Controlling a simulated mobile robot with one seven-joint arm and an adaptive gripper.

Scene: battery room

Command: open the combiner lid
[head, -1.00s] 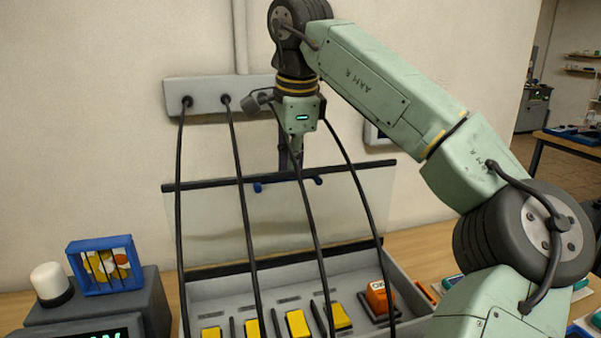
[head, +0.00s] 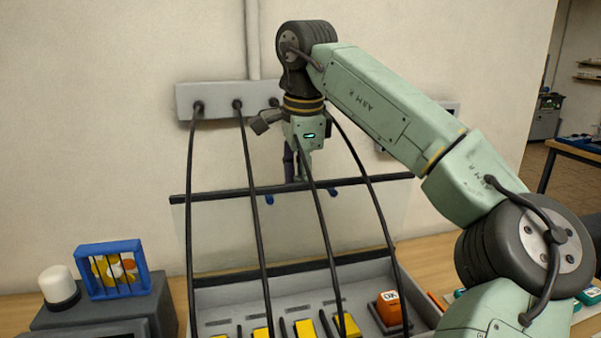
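The combiner lid (head: 222,237) is a clear panel with a dark top bar and two blue knobs (head: 269,199). It stands raised, roughly upright, above the back edge of the grey combiner box (head: 235,297). The box's inside shows, with a row of yellow switches (head: 304,328) and an orange block (head: 389,308) marked OK. My gripper (head: 297,175) points down at the lid's top bar, between the knobs. Its fingertips are partly hidden by a cable and the bar. I cannot tell whether it touches the lid or how far its fingers are apart.
Several black cables (head: 253,180) hang from a grey wall box (head: 222,98) and pass in front of the lid. The wall is close behind.

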